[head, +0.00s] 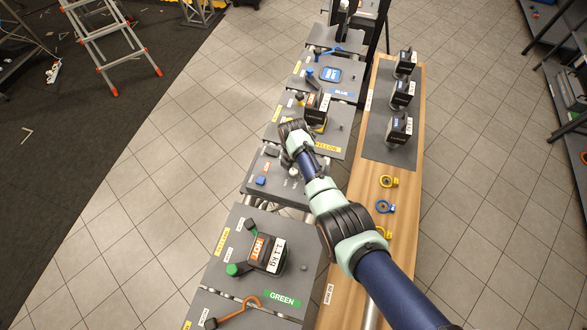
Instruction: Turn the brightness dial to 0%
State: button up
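My arm reaches in from the lower right, and its wrist hangs over the row of grey panels. My gripper (273,151) appears only as a small dark shape below and left of the wrist, over the middle panel. Its fingers are too small and too dark to read. The middle panel (252,190) carries a blue knob (261,180) at its left, a small orange label and small pale round parts (293,172) beside my arm. I cannot make out which part is the brightness dial or its setting; my arm covers part of this panel.
The green-labelled panel (225,282) in front bears a dark weight block (267,254) and a green knob (236,269). Yellow- and blue-labelled panels lie behind. A wooden bench (402,225) on the right holds several dark weights and coloured rings. A ladder (105,45) stands far left.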

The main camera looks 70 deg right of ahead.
aim_at(293, 171)
notch_tip(293, 171, up, 12)
dwell(0.6)
dwell(0.4)
